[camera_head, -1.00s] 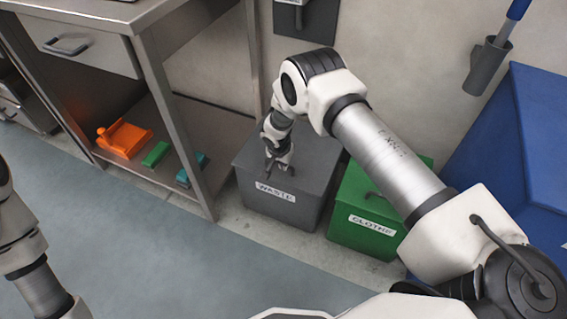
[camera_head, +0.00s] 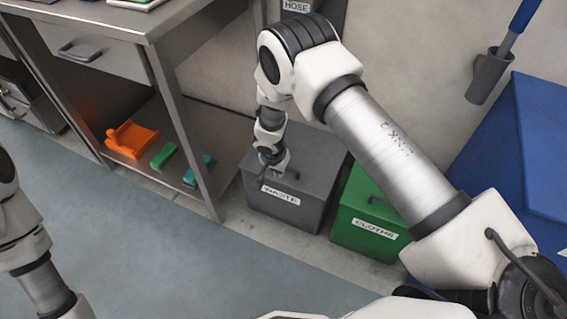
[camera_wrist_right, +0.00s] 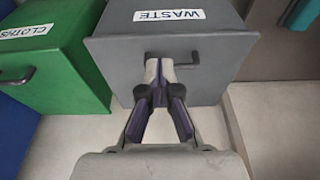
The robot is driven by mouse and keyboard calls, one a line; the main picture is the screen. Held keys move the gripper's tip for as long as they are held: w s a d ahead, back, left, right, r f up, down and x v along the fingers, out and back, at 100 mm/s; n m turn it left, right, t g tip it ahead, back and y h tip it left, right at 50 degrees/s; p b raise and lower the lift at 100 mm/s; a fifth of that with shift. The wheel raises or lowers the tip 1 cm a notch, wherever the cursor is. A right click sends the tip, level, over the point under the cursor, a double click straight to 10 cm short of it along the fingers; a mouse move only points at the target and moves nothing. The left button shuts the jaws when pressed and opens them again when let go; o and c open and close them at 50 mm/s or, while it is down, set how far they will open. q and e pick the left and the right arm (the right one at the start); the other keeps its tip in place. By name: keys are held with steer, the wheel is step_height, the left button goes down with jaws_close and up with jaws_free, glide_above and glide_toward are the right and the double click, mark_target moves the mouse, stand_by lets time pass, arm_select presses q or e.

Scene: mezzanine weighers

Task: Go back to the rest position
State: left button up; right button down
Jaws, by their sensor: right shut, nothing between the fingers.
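My right arm reaches out over the grey bin labelled WASTE (camera_head: 312,165), with its forearm hanging down. My right gripper (camera_head: 264,182) is at the near left part of this bin in the head view. In the right wrist view the gripper (camera_wrist_right: 158,64) has its fingers together and empty. The lid is down. A piece of my left arm shows at the left edge; its gripper is out of view.
A green bin labelled CLOTHS (camera_head: 352,230) stands right of the grey bin. A large blue container (camera_head: 510,150) is further right. A steel bench (camera_head: 185,125) stands left, with an orange item (camera_head: 132,140) and a green block (camera_head: 163,156) on its lower shelf. Floor in front is clear.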

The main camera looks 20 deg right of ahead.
steer(key=s+f+n+g+y, duration=0.1)
steer(key=s+f+g+y, duration=0.1)
steer(key=s, duration=1.4)
steer(key=s+f+n+g+y, duration=0.1)
steer(key=s+f+g, duration=0.1)
steer(key=s, duration=1.3)
step_height(320, 180, up, 23)
steer(key=s+d+n+t+h+p, duration=0.1)
steer(key=n+p, duration=0.6)
steer(key=p, duration=1.3)
steer(key=shift+s+d+r+t+p, duration=0.2)
steer(key=shift+d+t+p, duration=0.1)
steer(key=shift+d+t, duration=0.4)
